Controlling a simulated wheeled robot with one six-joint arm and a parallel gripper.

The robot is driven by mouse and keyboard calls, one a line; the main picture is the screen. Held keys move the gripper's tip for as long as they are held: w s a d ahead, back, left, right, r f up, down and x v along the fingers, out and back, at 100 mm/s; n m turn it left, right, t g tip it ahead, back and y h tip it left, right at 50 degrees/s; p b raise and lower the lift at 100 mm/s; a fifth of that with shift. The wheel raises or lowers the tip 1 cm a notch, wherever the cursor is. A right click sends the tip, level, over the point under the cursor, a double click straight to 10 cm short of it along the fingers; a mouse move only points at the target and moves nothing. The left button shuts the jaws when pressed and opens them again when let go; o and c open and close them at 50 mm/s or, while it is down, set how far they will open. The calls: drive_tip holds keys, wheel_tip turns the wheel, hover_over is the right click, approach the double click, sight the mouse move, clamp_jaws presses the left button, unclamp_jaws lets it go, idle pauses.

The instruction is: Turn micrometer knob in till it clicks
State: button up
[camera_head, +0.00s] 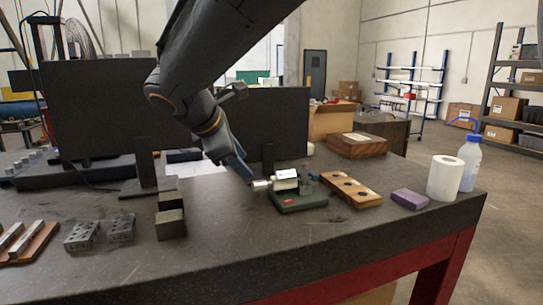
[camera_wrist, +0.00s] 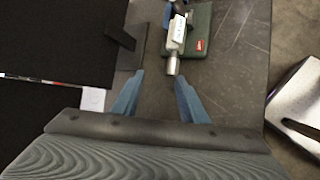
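The micrometer (camera_head: 286,180) sits clamped on a green stand (camera_head: 300,201) near the front of the dark table. Its silver knob (camera_head: 260,185) points left, toward my gripper (camera_head: 243,172). In the wrist view, the knob (camera_wrist: 173,67) points down at the gap between my blue fingertips (camera_wrist: 159,76). The fingers are spread open with nothing between them. The knob's end lies close to the right fingertip, off the middle of the gap. I cannot tell whether they touch. The green stand (camera_wrist: 200,45) shows behind the knob.
A wooden block with holes (camera_head: 350,190), a purple block (camera_head: 409,199), a paper roll (camera_head: 445,178) and a bottle (camera_head: 469,165) stand to the right. Dark metal blocks (camera_head: 171,223) stand to the left. A large dark monitor (camera_head: 100,105) stands behind.

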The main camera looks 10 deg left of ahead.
sight(256, 183)
drive_tip(key=g+p, duration=0.1)
drive_tip(key=p, duration=0.4)
drive_tip(key=r+g+p, duration=0.1)
drive_tip(key=p, duration=0.4)
drive_tip(key=g+p, duration=0.2)
drive_tip(key=p, duration=0.3)
drive_tip(key=shift+w+d+r+n+h, duration=0.2)
drive_tip(key=shift+w+n+h, duration=0.1)
drive_tip(key=shift+w+n, duration=0.1)
drive_tip(key=shift+p+x, duration=1.5)
drive_tip(key=shift+x, duration=2.55)
drive_tip(key=shift+s, duration=0.15)
clamp_jaws()
drive_tip(key=b, duration=0.2)
drive_tip(key=shift+s+f+t+b, duration=0.1)
drive_tip(key=shift+f+t+b, duration=0.1)
drive_tip(key=shift+t+b, duration=0.2)
